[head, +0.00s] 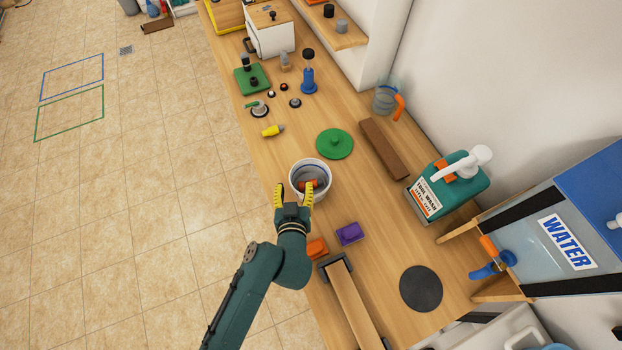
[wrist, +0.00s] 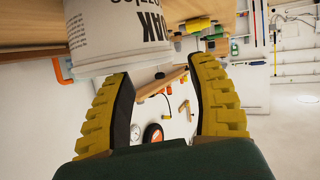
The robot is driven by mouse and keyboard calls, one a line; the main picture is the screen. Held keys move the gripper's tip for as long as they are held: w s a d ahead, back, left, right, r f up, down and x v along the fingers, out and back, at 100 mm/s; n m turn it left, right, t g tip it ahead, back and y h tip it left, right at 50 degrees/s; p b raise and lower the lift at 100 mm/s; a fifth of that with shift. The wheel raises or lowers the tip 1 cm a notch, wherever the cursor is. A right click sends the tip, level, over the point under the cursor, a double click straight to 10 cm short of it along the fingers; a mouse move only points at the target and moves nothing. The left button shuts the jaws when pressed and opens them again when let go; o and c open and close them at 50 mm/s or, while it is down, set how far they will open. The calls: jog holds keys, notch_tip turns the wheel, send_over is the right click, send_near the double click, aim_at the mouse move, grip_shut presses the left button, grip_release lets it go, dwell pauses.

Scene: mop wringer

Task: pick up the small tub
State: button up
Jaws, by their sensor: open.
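The small tub (head: 322,193) is a white, open-topped round pail standing on the wooden bench, with orange and grey items inside. In the wrist view the tub (wrist: 115,40) fills the upper left, with dark lettering on its wall that is partly cut off. My gripper (head: 293,196) is open, at the near left side of the tub in the head view, with one finger overlapping the tub's wall. In the wrist view my gripper (wrist: 162,72) has its fingers spread, with the tub just beyond the tips and toward the left finger. I cannot tell whether they touch.
On the bench (head: 275,150) a green lid (head: 334,143) lies behind the tub and a yellow item (head: 272,130) at back left. A brown block (head: 384,148) is to the right. Purple (head: 349,233) and orange (head: 316,248) blocks lie in front, near my arm.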

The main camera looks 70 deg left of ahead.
aim_at(296, 170)
jog(key=x, duration=0.7)
jog(key=shift+w+a+f, duration=0.1)
jog(key=shift+a, duration=0.15)
grip_shut()
